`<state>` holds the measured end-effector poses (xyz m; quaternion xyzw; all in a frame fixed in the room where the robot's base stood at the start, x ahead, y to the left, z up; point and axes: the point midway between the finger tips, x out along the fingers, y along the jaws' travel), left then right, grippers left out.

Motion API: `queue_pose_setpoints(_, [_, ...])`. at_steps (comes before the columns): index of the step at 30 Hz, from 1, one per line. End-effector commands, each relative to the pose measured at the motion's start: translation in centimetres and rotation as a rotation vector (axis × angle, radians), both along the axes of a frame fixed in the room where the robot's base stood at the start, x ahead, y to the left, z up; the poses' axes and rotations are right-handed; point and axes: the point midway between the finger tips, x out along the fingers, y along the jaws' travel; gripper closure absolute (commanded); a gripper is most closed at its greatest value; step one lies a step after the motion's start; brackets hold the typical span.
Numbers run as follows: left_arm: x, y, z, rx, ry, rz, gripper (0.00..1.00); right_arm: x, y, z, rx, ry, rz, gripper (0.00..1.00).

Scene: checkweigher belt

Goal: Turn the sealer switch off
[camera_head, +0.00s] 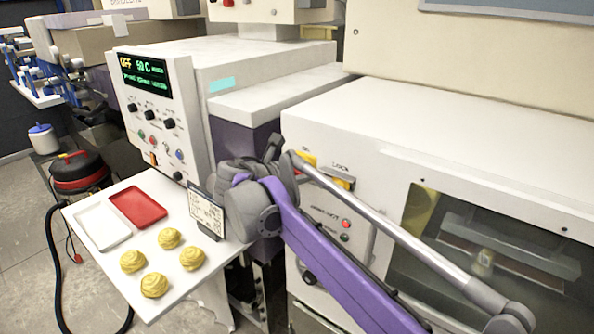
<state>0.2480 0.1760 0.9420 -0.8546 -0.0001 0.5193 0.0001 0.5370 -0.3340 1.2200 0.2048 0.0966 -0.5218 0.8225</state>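A white control panel (160,112) stands at the left of centre. Its display (145,73) reads "OFF" and "50 C" in its top line. Below are black knobs, small coloured buttons and a small orange switch-like part (152,158) near the lower left edge. I cannot read its label or its position, nor tell for sure that it is the sealer switch. My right arm, purple and grey, comes in from the lower right. My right gripper seems to be the dark part (272,148) beside the grey joint, right of the panel; its fingers are not clear. My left gripper is out of view.
A white shelf (110,262) below the panel holds a white tray (102,226), a red tray (138,207), several yellow pastries and a small sign (206,213). A white machine (420,150) with a window fills the right. A red-black vacuum (78,172) stands at left.

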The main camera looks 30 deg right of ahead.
Motion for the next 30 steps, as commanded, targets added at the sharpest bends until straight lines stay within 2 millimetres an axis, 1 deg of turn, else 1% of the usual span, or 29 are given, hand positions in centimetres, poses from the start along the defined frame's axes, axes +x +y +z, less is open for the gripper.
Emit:
queue_pose_setpoints(6, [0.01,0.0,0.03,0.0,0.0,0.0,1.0,0.05,0.03,-0.02,-0.052,0.128,0.0,0.97])
queue_pose_setpoints(12, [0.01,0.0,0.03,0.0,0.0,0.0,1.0,0.02,0.03,-0.02,-0.082,0.198,-0.001,0.97])
queue_pose_setpoints(20, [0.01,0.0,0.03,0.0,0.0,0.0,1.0,0.03,0.03,-0.03,-0.097,0.234,0.001,0.97])
queue_pose_setpoints(30, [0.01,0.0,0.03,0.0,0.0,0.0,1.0,0.0,0.01,-0.03,-0.098,0.236,0.001,0.97])
